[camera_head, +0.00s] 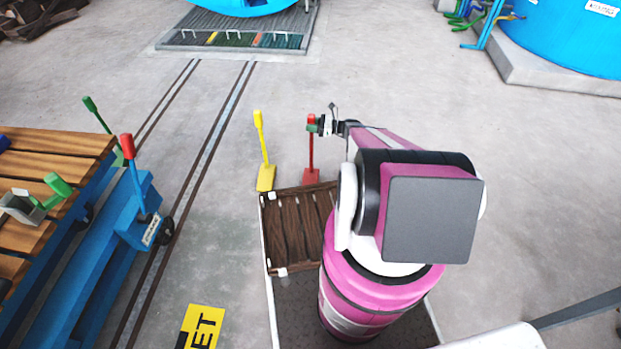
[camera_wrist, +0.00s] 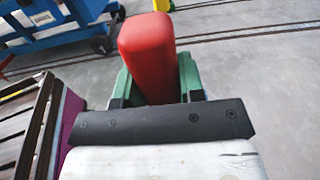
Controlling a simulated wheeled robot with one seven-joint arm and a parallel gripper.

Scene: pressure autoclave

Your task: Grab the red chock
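The red chock (camera_head: 310,160) stands upright on the floor, with a red base, a thin post and a red handle at the top. My gripper (camera_head: 313,125) is at the upper end of its post, just under the red tip. In the wrist view the red handle (camera_wrist: 148,50) stands between my two green fingers (camera_wrist: 158,85), one on each side. No clear gap shows between fingers and handle, but I cannot tell whether they press on it. The handle hides part of the left finger.
A yellow chock (camera_head: 264,150) stands just left of the red one. A dark slatted wooden deck (camera_head: 298,225) lies in front of both. A blue cart with a wooden top (camera_head: 60,165) and red and green levers stands at left. Floor rails (camera_head: 215,125) run between. Floor beyond the chocks is clear.

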